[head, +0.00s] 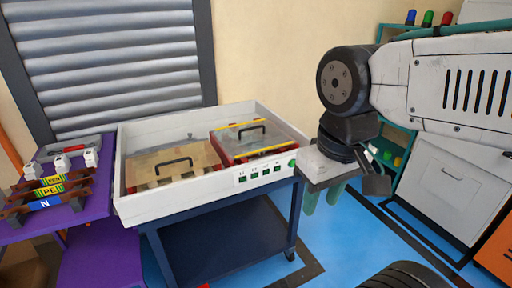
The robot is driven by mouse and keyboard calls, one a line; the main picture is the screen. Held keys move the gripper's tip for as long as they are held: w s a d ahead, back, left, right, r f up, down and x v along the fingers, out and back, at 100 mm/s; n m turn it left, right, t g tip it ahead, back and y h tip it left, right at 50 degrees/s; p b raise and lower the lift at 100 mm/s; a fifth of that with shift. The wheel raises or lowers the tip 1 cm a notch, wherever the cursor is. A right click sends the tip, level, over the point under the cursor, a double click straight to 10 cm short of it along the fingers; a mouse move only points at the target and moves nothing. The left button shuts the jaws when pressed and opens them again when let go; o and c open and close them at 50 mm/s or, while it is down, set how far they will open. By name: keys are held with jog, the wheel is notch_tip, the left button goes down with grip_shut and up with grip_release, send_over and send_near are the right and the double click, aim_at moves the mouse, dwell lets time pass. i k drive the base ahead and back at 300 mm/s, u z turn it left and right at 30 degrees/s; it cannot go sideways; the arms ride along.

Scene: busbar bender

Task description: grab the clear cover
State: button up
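A clear, see-through cover (250,145) with a black handle and yellow-and-red edging lies in the right half of the white-walled cart tray (137,207). A second see-through panel (180,172) with a black handle lies in the left half, over a tan board with notches. I cannot tell from this view which one the task means. My gripper (322,198) hangs to the right of the tray, pointing down, apart from both covers. Its two green fingers show a gap between them and hold nothing that I can see. Part of them is hidden behind the wrist.
A purple table (80,217) at left carries coloured labelled bars (48,191) and white clamps. The cart's front has a row of small green displays and a green button (292,163). A white cabinet (440,190) and teal shelf stand at right. Blue floor is open between.

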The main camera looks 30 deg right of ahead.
aim_at(244, 140)
jog(key=u, duration=0.35)
jog(key=i, duration=0.95)
jog(key=z, duration=0.4)
